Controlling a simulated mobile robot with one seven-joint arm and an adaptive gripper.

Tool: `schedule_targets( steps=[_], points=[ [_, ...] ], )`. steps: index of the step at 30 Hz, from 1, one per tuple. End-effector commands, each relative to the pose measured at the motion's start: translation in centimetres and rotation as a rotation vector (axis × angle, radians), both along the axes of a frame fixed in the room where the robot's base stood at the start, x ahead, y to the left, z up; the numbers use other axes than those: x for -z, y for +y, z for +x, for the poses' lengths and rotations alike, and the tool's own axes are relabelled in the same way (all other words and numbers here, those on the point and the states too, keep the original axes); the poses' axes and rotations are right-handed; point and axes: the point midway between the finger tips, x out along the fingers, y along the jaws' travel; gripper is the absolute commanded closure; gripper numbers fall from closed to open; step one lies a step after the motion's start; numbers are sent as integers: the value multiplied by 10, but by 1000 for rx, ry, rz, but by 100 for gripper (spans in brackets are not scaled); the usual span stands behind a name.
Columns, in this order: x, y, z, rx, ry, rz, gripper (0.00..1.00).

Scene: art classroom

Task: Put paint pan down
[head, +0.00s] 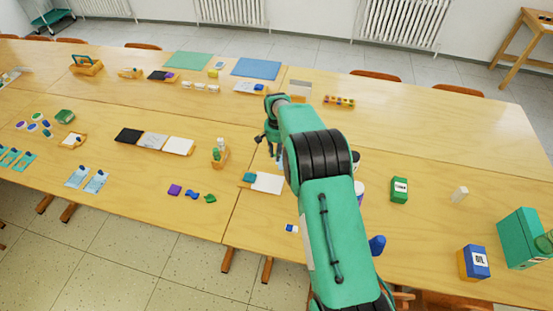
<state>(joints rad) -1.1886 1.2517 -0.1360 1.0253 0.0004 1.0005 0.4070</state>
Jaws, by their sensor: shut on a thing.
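My gripper (275,153) hangs at the end of my arm, pointing down over the middle of the table, close to the wooden holder (220,157) and the white sheet with a teal block (267,183). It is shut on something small. I cannot make out the paint pan in it, as the fingers are tiny in the head view and partly behind my arm. A wooden box with several coloured squares (339,101), like a paint set, lies on the far side of the table, right of my wrist and apart from my gripper.
Left of my gripper lie black, grey and white sheets (154,141) and small purple, blue and green pieces (192,193). A green box (399,190) and a blue-yellow carton (473,263) stand at right. The far right tabletop (440,120) is clear.

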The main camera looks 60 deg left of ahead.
Motion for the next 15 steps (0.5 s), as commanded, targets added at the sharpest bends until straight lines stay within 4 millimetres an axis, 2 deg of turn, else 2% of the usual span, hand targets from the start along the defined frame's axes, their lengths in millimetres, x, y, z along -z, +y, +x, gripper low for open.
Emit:
schedule_targets(
  steps=[5,12,15],
  points=[
    [6,0,0,0,1,-1,93],
    [30,-1,0,0,0,-1,93],
    [34,0,0,0,-1,1,93]
  ],
)
